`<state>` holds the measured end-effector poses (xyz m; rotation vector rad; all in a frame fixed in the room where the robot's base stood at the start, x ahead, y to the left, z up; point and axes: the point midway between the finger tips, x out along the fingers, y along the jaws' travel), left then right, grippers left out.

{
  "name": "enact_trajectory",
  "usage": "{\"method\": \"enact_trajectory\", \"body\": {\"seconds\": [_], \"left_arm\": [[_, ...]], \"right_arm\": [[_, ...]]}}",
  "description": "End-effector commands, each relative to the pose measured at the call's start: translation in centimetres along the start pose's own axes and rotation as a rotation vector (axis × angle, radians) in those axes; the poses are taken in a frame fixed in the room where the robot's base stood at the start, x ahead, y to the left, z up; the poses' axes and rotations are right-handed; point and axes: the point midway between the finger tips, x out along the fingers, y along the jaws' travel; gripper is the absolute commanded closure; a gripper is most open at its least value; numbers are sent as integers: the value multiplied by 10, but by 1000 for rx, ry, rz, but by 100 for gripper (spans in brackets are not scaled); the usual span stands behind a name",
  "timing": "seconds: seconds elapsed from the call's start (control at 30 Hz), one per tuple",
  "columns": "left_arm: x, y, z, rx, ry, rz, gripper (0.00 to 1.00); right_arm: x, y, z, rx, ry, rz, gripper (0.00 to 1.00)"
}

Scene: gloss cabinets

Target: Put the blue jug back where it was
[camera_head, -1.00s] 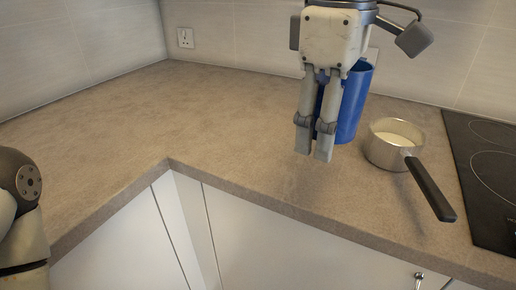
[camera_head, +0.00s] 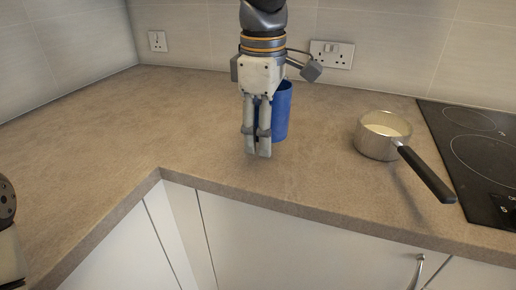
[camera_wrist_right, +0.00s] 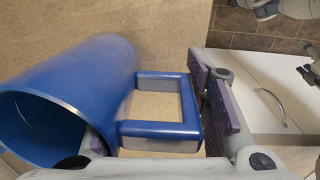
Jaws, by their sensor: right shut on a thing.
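The blue jug (camera_head: 283,112) is upright behind my right gripper (camera_head: 258,153), over the middle of the counter (camera_head: 190,125). In the head view the gripper hides its left part, and I cannot tell whether its base touches the counter. In the right wrist view the jug's body (camera_wrist_right: 75,75) lies at the left with its open mouth showing, and its squared handle (camera_wrist_right: 160,130) reaches between my finger pads. My right gripper is shut on the jug, at the handle side. My left gripper is out of view; only part of that arm shows at the left edge.
A metal saucepan (camera_head: 372,146) with pale contents stands right of the jug, its black handle (camera_head: 425,174) pointing to the front right. The black hob (camera_head: 480,150) is beyond it. Sockets (camera_head: 331,54) are on the back wall. The counter left of the jug is clear.

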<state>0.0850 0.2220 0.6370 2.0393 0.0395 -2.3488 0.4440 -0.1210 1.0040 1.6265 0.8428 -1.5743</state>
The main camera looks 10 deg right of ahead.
Motion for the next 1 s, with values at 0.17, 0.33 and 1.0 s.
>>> {"method": "enact_trajectory", "body": {"seconds": [0.17, 0.33, 1.0], "left_arm": [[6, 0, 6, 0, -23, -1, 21], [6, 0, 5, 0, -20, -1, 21], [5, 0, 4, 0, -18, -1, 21]], "right_arm": [[19, 8, -10, 0, -2, -3, 100], [46, 9, -12, -1, -1, -1, 100], [54, 8, -12, 0, 0, 0, 37]]}}
